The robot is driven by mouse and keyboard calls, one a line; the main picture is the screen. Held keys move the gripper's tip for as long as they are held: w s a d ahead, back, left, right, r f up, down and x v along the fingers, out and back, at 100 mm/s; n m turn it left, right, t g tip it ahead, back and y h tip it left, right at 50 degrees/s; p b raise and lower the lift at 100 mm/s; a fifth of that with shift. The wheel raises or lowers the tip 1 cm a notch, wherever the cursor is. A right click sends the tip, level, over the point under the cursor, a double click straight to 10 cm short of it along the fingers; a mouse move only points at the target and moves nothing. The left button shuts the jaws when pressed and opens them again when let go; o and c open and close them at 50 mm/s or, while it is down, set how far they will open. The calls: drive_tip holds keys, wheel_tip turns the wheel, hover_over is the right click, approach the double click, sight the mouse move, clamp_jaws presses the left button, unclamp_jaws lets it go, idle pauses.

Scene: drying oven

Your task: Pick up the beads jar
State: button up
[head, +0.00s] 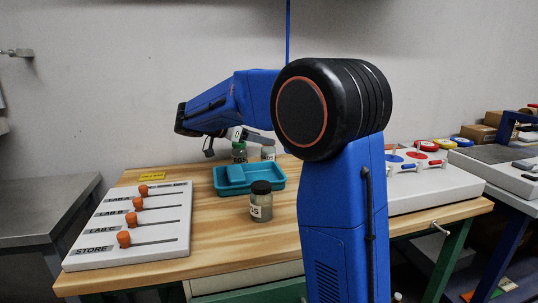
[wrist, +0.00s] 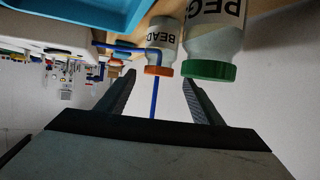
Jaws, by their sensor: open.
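The beads jar (wrist: 162,45), clear with a white "BEAD" label and an orange lid, appears upside down in the wrist view. It is beyond my gripper (wrist: 159,78), whose two fingers are apart with nothing between them. In the head view my gripper (head: 240,137) is over the back of the wooden table, near the green-lidded jar (head: 239,155) and a second jar (head: 268,154) whose lid is hidden by my arm.
A teal tray (head: 270,182) lies just in front of the back jars. A black-lidded jar (head: 261,206) stands nearer the front. A white board with orange knobs (head: 150,232) is at left, and a white panel (head: 435,190) is at right. Bare wood shows at front centre.

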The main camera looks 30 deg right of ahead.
drive_tip(key=shift+x, duration=4.1)
drive_tip(key=shift+s, duration=0.15)
drive_tip(key=c, duration=1.2)
